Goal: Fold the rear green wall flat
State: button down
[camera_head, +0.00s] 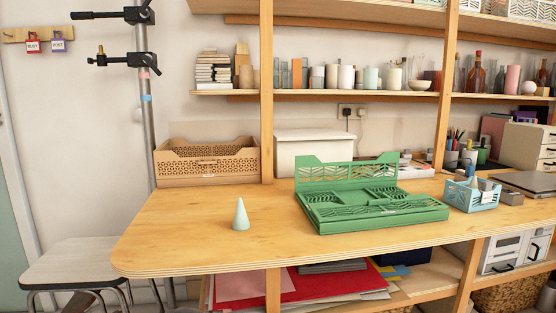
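A green folding crate (375,217) rests on the wooden table, right of the middle. Its rear green wall (345,172) stands upright along the back edge, with raised corners and a patterned cut-out. The other walls appear to lie folded down, low over the base; the front part shows a patterned panel. Nothing is seen lying on the folded walls. My gripper is not in view, and nothing touches the crate from above.
A pale green cone (240,216) stands on the table (185,225) left of the crate. A tan crate (207,163) stands at back left, a white bin (308,148) behind the rear wall. A small blue basket (472,196) sits close to the right. A wooden post (267,100) rises behind.

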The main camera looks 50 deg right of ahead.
aim_at(303, 161)
jog(key=u, duration=0.4)
jog(key=k, duration=1)
jog(key=z, duration=1.7)
jog(key=i, duration=0.5)
